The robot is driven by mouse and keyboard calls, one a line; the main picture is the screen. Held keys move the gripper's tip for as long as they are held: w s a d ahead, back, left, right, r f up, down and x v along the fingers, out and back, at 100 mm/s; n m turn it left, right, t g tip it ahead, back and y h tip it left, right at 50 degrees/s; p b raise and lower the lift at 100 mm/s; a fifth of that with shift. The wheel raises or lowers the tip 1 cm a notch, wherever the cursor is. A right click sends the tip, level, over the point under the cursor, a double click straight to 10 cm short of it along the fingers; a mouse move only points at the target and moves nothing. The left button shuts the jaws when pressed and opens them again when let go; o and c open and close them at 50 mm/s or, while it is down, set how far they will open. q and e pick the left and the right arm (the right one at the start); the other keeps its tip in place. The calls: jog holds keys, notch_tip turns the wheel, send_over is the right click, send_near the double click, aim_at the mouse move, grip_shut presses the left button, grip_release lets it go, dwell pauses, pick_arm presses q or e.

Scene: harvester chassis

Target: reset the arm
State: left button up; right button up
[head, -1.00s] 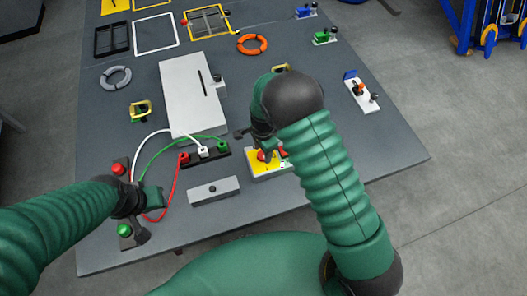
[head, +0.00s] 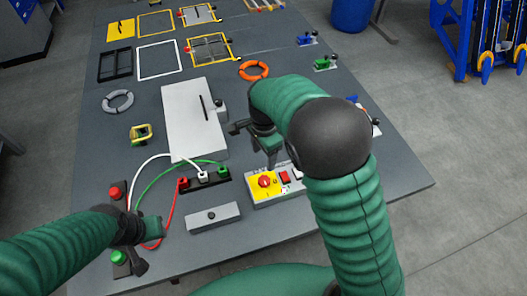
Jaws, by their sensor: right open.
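My right arm, in green ribbed sleeves, reaches over the right part of the grey table. Its gripper (head: 266,152) is open and empty, pointing down just above and behind a control box (head: 257,200). The box has a yellow panel with a red round button (head: 264,181) and a red switch (head: 285,177) beside it; its right end is partly covered by my arm. My left gripper (head: 142,243) is at the front left of the table, beside the cables. Its fingers are too unclear to tell their opening.
A grey box (head: 187,120) stands mid-table. Red, white and green cables run to a black socket strip (head: 207,184). A small grey block (head: 213,217) lies in front. Orange (head: 254,70) and grey (head: 118,101) rings and several frames lie farther back.

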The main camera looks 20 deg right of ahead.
jog(key=shift+w+r, duration=0.1)
jog(key=shift+r, duration=1.15)
